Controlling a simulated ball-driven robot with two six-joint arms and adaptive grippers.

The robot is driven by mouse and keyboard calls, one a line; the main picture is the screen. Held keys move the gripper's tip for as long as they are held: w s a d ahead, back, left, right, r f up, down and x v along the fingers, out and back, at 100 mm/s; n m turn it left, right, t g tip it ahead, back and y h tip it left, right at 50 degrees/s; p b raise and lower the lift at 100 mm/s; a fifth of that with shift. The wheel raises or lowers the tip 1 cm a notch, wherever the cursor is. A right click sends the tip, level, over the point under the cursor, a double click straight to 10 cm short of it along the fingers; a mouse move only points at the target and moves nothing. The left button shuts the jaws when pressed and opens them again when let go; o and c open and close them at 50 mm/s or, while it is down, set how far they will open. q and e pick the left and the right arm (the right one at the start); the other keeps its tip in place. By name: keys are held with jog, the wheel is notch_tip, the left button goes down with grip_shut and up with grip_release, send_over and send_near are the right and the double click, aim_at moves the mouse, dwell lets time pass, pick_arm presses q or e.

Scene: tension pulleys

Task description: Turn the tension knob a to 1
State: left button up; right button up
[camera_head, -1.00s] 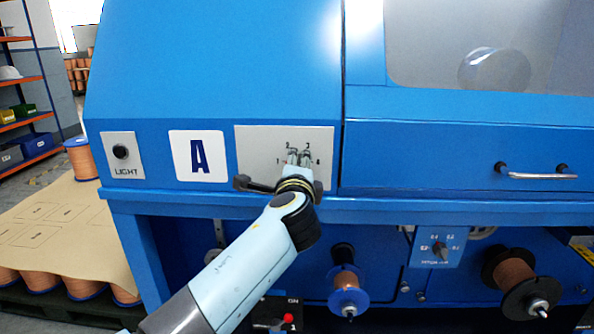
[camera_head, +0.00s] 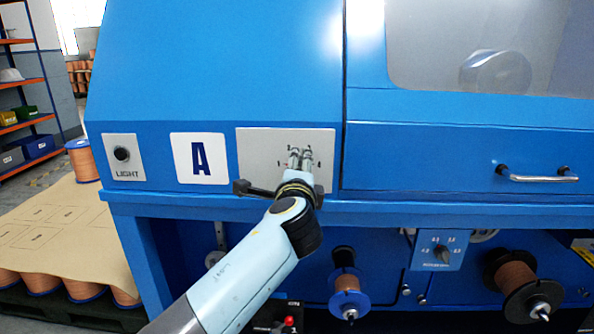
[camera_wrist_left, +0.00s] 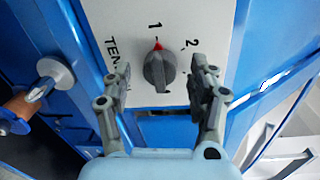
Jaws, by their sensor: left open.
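The tension knob a (camera_wrist_left: 158,72) is a round dark grey dial with a red pointer mark, on a light plate with the numbers 1 and 2 and part of a word starting "TEN". Its red mark points at about the 1. In the head view its plate (camera_head: 256,152) is right of the big letter A, and my gripper mostly hides the knob. My left gripper (camera_head: 300,156) is at the plate. In the left wrist view my left gripper (camera_wrist_left: 163,82) is open, with one finger on each side of the knob and visible gaps between.
A LIGHT button (camera_head: 122,154) and the A sign (camera_head: 198,158) are left of the plate. Below the blue ledge are spools (camera_head: 346,283), another knob (camera_head: 441,252) and a red button (camera_head: 289,320). A drawer handle (camera_head: 537,173) sticks out at the right.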

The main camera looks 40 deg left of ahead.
pick_arm(q)
jog(key=v, duration=0.6)
jog(key=shift+s+d, duration=0.15)
jog(key=shift+s, duration=0.2)
jog(key=s+f+g+h, duration=0.2)
jog(key=s+f, duration=0.3)
jog(key=f, duration=0.7)
jog(key=s+f+g+h, duration=0.15)
jog(key=s+f, duration=0.35)
jog(key=f, duration=0.6)
jog(key=s+f+g+h, duration=0.25)
jog(key=s+f, duration=0.35)
jog(key=f, duration=0.6)
jog(key=s+f+n+g+h, duration=0.1)
jog(key=s+f+n, duration=0.3)
jog(key=s, duration=0.7)
jog(key=s+f+n+g+h, duration=0.1)
jog(key=s+f+n+g, duration=0.3)
jog(key=s+f, duration=0.4)
jog(key=s+d+f+n+g, duration=0.1)
jog(key=s+f+n, duration=0.4)
jog(key=s, duration=0.9)
jog(key=shift+s+f+g+h, duration=0.3)
jog(key=shift+f+g+h, duration=0.1)
jog(key=shift+g, duration=0.3)
